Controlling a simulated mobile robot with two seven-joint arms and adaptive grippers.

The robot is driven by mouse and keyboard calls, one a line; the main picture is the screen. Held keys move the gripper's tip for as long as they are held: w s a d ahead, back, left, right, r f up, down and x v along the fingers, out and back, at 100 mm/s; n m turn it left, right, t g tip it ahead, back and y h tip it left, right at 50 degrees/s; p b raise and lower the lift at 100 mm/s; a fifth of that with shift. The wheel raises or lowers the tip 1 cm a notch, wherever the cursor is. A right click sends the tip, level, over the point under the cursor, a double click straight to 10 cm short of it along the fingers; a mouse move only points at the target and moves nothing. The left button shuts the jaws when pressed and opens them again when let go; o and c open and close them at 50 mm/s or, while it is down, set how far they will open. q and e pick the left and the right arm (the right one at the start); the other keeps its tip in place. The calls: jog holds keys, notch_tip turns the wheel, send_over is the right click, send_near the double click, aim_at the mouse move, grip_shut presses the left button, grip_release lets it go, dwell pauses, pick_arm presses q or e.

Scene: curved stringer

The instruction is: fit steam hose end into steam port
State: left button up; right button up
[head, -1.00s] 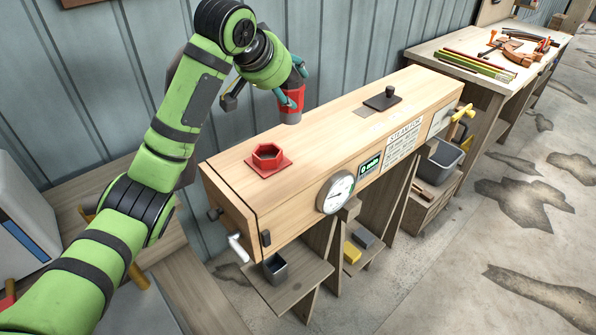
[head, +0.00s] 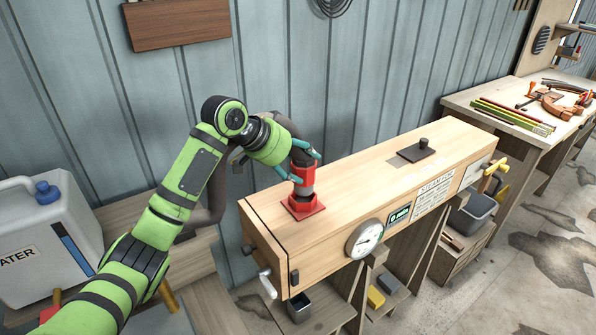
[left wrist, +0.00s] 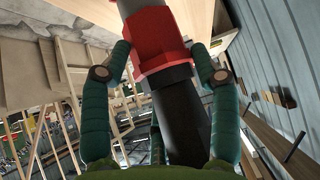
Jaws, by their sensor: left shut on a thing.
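The steam hose end (head: 304,181) is a red collar on a dark grey hose (head: 300,152). My left gripper (head: 306,168) is shut on it, with teal fingers on either side. The red steam port (head: 302,207) sits on a square red flange on top of the wooden steam box. The hose end is upright at the port, its lower edge meeting the port's rim; I cannot tell how deep it sits. The left wrist view shows the red collar (left wrist: 155,40) and black hose part (left wrist: 182,115) between the fingers. My right gripper is not in view.
The long wooden steam box (head: 370,185) carries a dark plate with a knob (head: 418,150) and a round gauge (head: 364,240). A white water jug (head: 45,235) stands at left. A workbench with tools (head: 530,110) is at right. The corrugated wall runs close behind.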

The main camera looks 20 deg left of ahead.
aim_at(295, 174)
pick_arm(q)
notch_tip(295, 174, down, 3)
jog(key=shift+f+p, duration=0.1)
jog(key=shift+p, duration=0.75)
jog(key=shift+a+f, duration=0.1)
jog(key=shift+f, duration=0.35)
jog(key=o, duration=1.3)
jog(key=shift+f, duration=0.1)
jog(key=shift+c, duration=0.2)
jog(key=shift+s+a+r, duration=0.2)
jog(key=shift+r, duration=0.2)
jog(key=b+v, duration=0.3)
jog(key=v, duration=0.8)
